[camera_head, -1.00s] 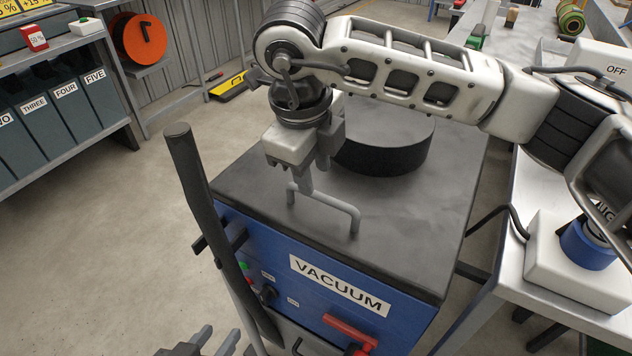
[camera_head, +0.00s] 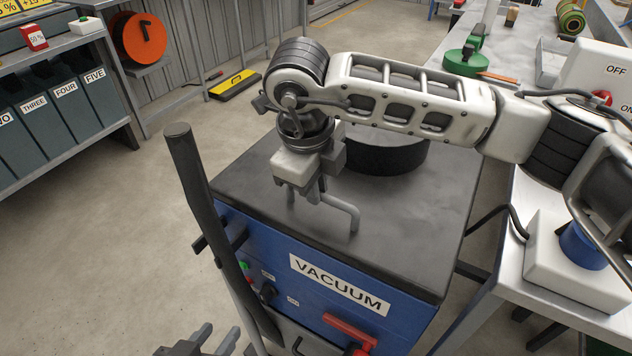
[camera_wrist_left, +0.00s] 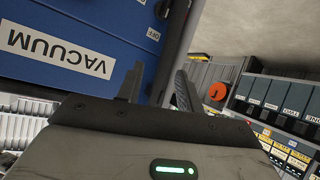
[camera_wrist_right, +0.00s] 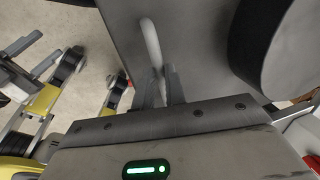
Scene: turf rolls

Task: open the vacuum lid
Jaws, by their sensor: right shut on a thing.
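The vacuum (camera_head: 260,250) is a blue box with a "VACUUM" label and a flat dark grey lid (camera_head: 430,220), which lies level on it. A light grey bar handle (camera_head: 346,210) stands at the lid's front edge. My right gripper (camera_head: 314,190) points down at the handle and is shut on it; its jaws partly hide the bar. In the right wrist view the handle (camera_wrist_right: 149,40) runs in between the fingers (camera_wrist_right: 160,95). My left gripper (camera_head: 216,342) is low at the front left, its fingers apart and empty. In the left wrist view it (camera_wrist_left: 158,85) is near the blue front.
A black round drum (camera_head: 385,155) stands on the lid behind the handle. A dark upright bar (camera_head: 195,185) rises at the vacuum's left front. A workbench (camera_head: 510,265) stands close on the right. The floor (camera_head: 90,260) on the left is clear.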

